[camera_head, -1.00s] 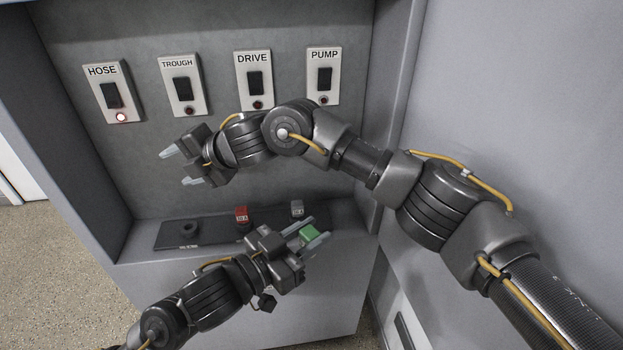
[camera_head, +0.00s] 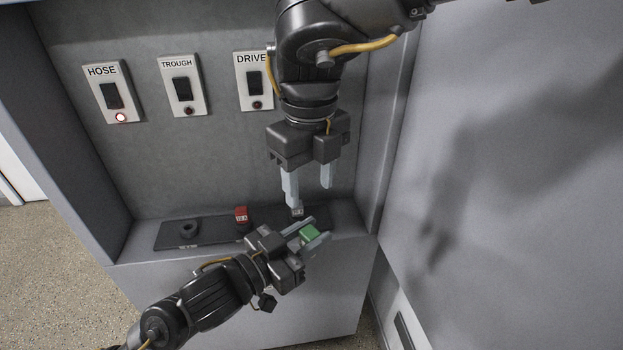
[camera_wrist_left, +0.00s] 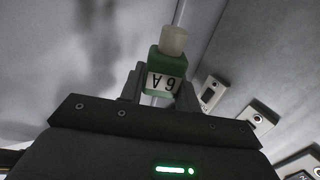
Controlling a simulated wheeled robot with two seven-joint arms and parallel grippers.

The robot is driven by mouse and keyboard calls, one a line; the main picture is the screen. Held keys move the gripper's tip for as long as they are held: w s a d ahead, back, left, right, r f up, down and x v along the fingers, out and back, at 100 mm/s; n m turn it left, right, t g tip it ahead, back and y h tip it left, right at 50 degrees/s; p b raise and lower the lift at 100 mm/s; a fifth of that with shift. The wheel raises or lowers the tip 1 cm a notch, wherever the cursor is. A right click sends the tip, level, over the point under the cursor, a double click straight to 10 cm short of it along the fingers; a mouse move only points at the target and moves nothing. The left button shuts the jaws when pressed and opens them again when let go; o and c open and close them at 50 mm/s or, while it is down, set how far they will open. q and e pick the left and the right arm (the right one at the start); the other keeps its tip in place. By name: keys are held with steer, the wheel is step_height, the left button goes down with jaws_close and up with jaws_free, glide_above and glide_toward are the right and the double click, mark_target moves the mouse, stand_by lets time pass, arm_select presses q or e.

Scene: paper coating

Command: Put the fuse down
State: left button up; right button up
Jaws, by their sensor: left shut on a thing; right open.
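A green fuse (camera_head: 308,233) is held between the fingers of my left gripper (camera_head: 311,235), in front of the right end of the shelf. In the left wrist view the green fuse (camera_wrist_left: 166,76) reads "6 A" upside down and has a pale round end. My right gripper (camera_head: 310,190) is open and points down above the right end of the black fuse strip (camera_head: 212,232). A grey fuse (camera_head: 297,210) stands by its left fingertip, partly hidden; I cannot tell whether they touch. A red fuse (camera_head: 241,214) stands on the strip, with an empty round socket (camera_head: 189,229) to the left.
Switches labelled HOSE (camera_head: 112,94), TROUGH (camera_head: 183,88) and DRIVE (camera_head: 249,85) are on the back panel. My right arm hides the panel's right part. The cabinet's side wall (camera_head: 500,200) stands to the right.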

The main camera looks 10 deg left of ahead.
mark_target(310, 232)
step_height(310, 232, down, 12)
steer(key=shift+f, duration=0.1)
stand_by(0.5)
steer(key=shift+c, duration=0.3)
steer(key=c, duration=0.9)
arm_select(q)
steer(key=o, duration=1.1)
steer(key=shift+c, duration=0.2)
arm_select(e)
steer(key=shift+c, duration=0.6)
arm_select(q)
steer(key=shift+f, duration=0.1)
